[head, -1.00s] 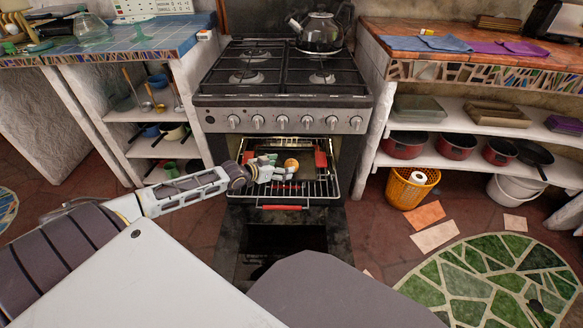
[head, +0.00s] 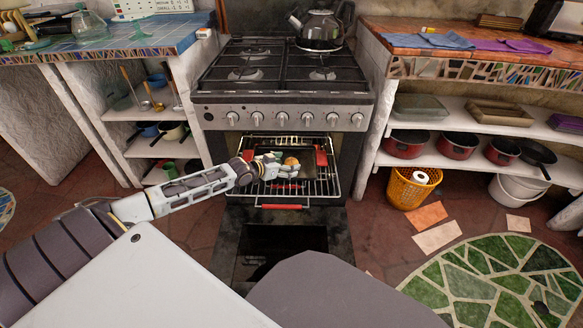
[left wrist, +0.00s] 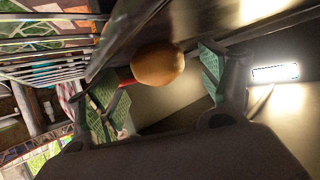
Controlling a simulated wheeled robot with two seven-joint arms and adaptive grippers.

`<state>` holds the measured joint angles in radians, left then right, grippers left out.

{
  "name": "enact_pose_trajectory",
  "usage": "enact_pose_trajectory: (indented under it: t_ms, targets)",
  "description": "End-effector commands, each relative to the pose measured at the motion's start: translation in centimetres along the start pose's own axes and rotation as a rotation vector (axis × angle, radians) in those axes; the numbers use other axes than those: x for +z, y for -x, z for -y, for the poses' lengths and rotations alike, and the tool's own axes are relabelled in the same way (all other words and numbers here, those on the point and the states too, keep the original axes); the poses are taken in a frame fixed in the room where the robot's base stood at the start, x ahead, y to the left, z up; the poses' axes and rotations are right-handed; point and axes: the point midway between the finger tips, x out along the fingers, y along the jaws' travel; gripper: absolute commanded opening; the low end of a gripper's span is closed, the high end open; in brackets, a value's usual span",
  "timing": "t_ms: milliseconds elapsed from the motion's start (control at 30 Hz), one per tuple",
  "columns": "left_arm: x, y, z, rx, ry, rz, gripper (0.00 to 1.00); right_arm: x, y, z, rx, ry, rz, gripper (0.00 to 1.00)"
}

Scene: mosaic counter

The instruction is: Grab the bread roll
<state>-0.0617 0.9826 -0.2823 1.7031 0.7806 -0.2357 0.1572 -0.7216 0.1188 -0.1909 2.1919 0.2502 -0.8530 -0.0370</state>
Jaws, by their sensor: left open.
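The bread roll (head: 291,162) is round and golden brown. It sits on a dark tray (head: 300,174) on the pulled-out oven rack (head: 290,189). My left gripper (head: 284,169) reaches in from the left, beside the roll. In the left wrist view the roll (left wrist: 158,63) lies ahead of and between the green-padded fingertips of my left gripper (left wrist: 155,90). The fingers are spread, with a gap on both sides of the roll. I cannot tell whether a finger touches it. My right gripper is not in view.
The oven door (head: 265,240) is folded down in front of the stove. A red handle (head: 281,207) marks the rack's front, and another red piece (head: 321,157) is right of the roll. A kettle (head: 321,27) stands on the hob. An orange basket (head: 411,188) is on the floor at right.

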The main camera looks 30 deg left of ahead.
Motion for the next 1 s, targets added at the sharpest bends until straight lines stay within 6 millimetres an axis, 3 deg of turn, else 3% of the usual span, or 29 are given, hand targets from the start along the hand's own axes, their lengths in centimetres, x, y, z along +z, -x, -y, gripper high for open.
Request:
enact_pose_trajectory:
  t_ms: [333, 900, 1000]
  targets:
    - [0.1, -1.9, 0.0, 0.0, 0.001, -0.001, 0.79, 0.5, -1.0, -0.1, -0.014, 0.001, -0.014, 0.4]
    - [0.0, -2.1, 0.0, 0.001, 0.0, 0.001, 0.79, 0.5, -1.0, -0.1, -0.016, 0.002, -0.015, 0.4]
    - [0.0, -2.1, 0.0, 0.001, 0.0, 0.0, 0.69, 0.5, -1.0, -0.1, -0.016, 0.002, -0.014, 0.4]
